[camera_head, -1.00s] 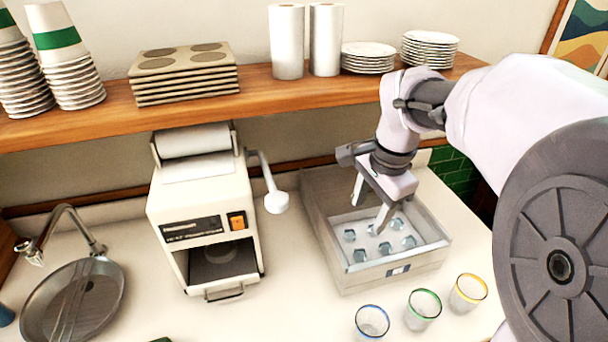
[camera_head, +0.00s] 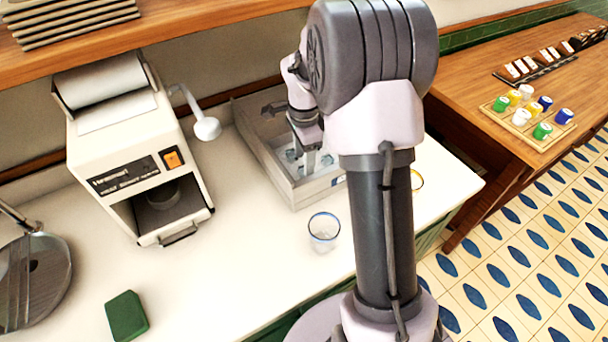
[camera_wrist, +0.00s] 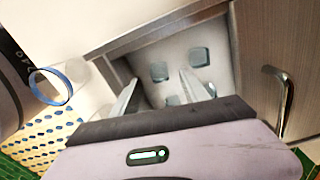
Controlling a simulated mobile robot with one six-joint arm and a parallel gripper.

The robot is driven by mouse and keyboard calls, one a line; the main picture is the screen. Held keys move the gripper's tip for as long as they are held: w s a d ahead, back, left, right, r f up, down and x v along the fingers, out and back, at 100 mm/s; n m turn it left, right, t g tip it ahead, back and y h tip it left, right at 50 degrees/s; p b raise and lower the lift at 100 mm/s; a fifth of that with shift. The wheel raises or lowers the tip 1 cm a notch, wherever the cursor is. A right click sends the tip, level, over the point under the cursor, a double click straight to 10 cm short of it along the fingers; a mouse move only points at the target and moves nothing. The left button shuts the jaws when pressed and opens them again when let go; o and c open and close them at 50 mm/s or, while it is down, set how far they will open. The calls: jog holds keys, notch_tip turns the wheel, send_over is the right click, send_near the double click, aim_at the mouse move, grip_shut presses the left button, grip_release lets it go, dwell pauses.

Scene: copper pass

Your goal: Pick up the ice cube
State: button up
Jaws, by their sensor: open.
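Several pale blue-grey ice cubes (camera_wrist: 158,71) lie apart on the floor of a grey open-topped bin (camera_head: 296,198) on the counter. Another ice cube (camera_wrist: 199,57) lies farther toward the bin's back in the wrist view. My gripper (camera_wrist: 158,92) is open, with its two fingers reaching into the bin and no cube seen between them. In the head view my gripper (camera_head: 309,163) points down into the bin, and my arm hides the bin's right part and some cubes.
A blue-rimmed glass (camera_head: 323,233) stands in front of the bin. A cream machine (camera_head: 130,170) with a white spout (camera_head: 207,128) stands left of the bin. A wooden shelf (camera_head: 215,50) runs above. A green block (camera_head: 126,316) lies front left.

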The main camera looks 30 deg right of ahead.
notch_tip(320, 180, down, 3)
jog(key=shift+r, duration=0.1)
grip_shut()
jog(key=shift+r, duration=0.15)
notch_tip(320, 180, up, 10)
jog(key=p, duration=0.3)
